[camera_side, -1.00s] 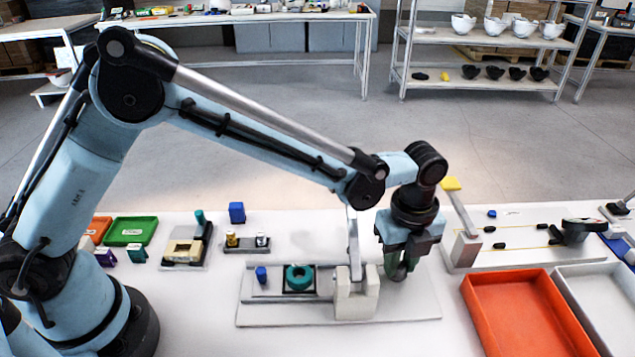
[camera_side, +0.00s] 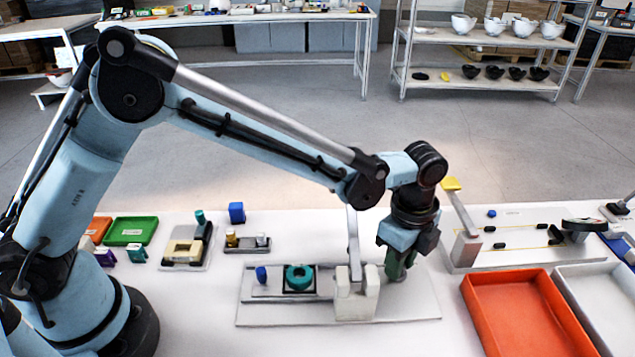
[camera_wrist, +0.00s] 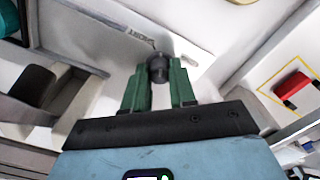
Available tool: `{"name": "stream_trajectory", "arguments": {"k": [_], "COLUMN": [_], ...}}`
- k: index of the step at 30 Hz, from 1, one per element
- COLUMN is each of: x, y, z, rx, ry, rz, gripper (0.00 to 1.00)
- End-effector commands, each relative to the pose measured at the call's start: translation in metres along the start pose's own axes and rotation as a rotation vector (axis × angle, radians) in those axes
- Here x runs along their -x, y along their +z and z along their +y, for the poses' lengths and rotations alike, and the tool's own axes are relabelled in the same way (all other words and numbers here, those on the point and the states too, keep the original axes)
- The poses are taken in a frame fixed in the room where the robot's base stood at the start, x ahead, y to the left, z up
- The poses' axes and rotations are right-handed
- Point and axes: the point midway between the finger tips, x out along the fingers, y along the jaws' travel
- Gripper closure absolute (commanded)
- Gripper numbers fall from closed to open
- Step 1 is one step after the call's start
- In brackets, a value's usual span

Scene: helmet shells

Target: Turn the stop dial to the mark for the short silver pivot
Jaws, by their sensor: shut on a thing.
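My gripper (camera_side: 398,270) points down at the right end of the pale fixture plate (camera_side: 340,318). In the wrist view its green fingers (camera_wrist: 158,80) are shut on the dark round knob of the stop dial (camera_wrist: 158,65), which sits between their tips. Printed lettering that seems to read "SHORT" lies just beyond the knob on the plate. Any pointer on the dial is too small to tell. In the side view the gripper hides the dial. A silver pivot (camera_side: 262,240) and a gold pivot (camera_side: 231,237) stand in a small dark-topped rack behind the plate.
A pale upright block with a lever (camera_side: 356,298) stands just left of my gripper. A teal ring (camera_side: 299,277) and a blue peg (camera_side: 261,274) are farther left on the plate. A yellow-tipped lever (camera_side: 451,184) and an orange tray (camera_side: 525,322) are to the right.

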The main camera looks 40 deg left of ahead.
Motion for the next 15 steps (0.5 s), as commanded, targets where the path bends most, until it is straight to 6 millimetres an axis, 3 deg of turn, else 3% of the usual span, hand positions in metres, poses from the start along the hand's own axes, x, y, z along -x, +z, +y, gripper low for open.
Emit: {"name": "stream_trajectory", "arguments": {"k": [10, 11, 15], "x": [0.0005, 0.0005, 0.0004], "y": [0.0003, 0.0003, 0.0002], "z": [0.0001, 0.0001, 0.0001], "rx": [0.002, 0.001, 0.001], "ry": [0.001, 0.001, 0.001], "rz": [-0.001, -0.001, -0.001], "gripper": [1.00, 0.70, 0.49]}}
